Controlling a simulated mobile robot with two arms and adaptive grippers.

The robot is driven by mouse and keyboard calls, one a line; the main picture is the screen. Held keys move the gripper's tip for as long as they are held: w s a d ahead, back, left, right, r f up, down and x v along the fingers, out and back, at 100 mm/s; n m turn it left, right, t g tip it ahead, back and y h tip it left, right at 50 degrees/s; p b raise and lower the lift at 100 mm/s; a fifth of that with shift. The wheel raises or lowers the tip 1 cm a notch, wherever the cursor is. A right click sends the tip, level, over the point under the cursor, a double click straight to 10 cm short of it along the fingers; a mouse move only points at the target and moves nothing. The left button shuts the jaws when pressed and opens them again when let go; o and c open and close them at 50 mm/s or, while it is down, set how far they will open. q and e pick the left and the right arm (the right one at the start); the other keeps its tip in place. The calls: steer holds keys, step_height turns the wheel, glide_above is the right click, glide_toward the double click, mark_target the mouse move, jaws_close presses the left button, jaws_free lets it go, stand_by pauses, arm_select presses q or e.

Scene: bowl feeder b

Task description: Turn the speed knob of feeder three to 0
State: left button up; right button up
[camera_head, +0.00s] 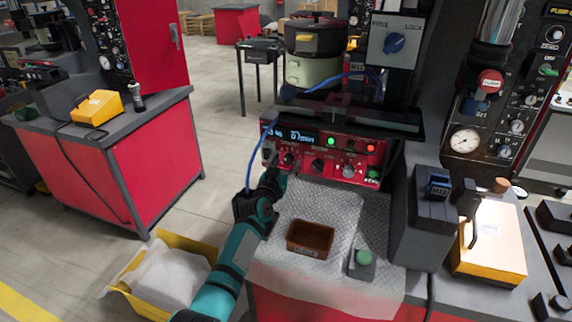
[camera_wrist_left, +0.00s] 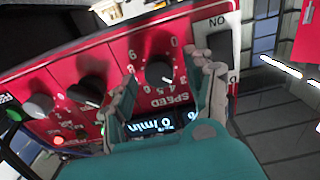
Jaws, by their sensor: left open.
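The red feeder control panel (camera_head: 325,155) stands at the middle of the head view, with a lit display (camera_head: 303,137) and a row of dark knobs. In the left wrist view the panel is upside down. There, the black speed knob (camera_wrist_left: 159,70) sits above the word SPEED, inside a ring of white numbers. A pale mark shows on its lower right side; its exact reading is unclear. My left gripper (camera_head: 281,167) is open at the panel's left part. In the wrist view its fingers (camera_wrist_left: 166,77) stand on either side of the speed knob; contact cannot be told.
More knobs (camera_wrist_left: 84,91) sit beside the speed knob. A brown tray (camera_head: 310,238) and a green button box (camera_head: 362,262) lie on the mat below. A dark box (camera_head: 420,215) stands right of the panel. A blue cable (camera_head: 252,150) hangs close to my gripper.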

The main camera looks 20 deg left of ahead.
arm_select(q)
steer(key=shift+w, duration=0.15)
jaws_close()
stand_by(0.4)
steer(key=shift+n, duration=0.3)
